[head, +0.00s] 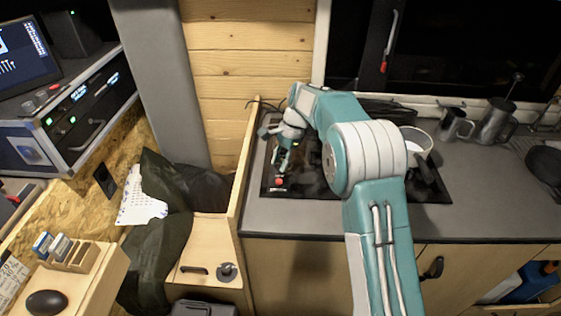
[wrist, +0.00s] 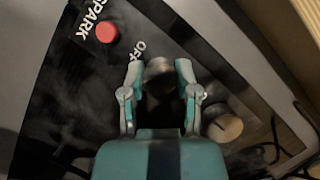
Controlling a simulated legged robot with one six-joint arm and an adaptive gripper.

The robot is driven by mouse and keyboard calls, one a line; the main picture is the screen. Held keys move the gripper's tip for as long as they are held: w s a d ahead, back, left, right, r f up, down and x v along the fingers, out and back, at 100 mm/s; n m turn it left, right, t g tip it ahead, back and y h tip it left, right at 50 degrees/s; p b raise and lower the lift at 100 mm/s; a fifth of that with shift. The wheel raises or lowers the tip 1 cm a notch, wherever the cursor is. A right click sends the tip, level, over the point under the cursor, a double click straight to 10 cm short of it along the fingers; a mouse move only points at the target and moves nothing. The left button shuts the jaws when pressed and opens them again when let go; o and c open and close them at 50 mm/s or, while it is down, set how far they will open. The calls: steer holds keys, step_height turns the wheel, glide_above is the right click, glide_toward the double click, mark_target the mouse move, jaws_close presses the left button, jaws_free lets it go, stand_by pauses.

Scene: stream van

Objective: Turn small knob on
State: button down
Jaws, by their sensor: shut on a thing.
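A small round metallic knob (wrist: 158,68) sits on the black stove panel (wrist: 62,95), with an "OFF" label just above it in the wrist view. My gripper (wrist: 159,74) has one fingertip on each side of this knob and is shut on it. In the head view my gripper (head: 282,165) reaches down to the left part of the stove (head: 430,188); the knob cannot be made out there. A larger pale knob (wrist: 225,126) is to the lower right, beside my right finger. The small knob's pointer direction cannot be read.
A red button (wrist: 106,32) labelled "SPARK" is up and left of my fingers; it also shows in the head view (head: 279,181). A wooden partition (head: 243,170) rises close to the left of the stove. Metal mugs (head: 494,122) stand to the right on the grey counter.

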mark_target(279, 159)
steer(key=n, duration=0.2)
steer(key=n+h, duration=0.1)
steer(key=n, duration=0.1)
steer(key=shift+w+a+n+g+h, duration=0.1)
steer(key=shift+a+n+g+h, duration=0.05)
steer(key=shift+n+g+h, duration=0.55)
steer(key=shift+n+h, duration=0.5)
steer(key=shift+n, duration=1.6)
steer(key=shift+c, duration=1.8)
jaws_free()
steer(key=shift+v, duration=3)
steer(key=shift+w+a+r, duration=0.1)
steer(key=shift+w+r, duration=0.25)
steer(key=shift+r, duration=0.2)
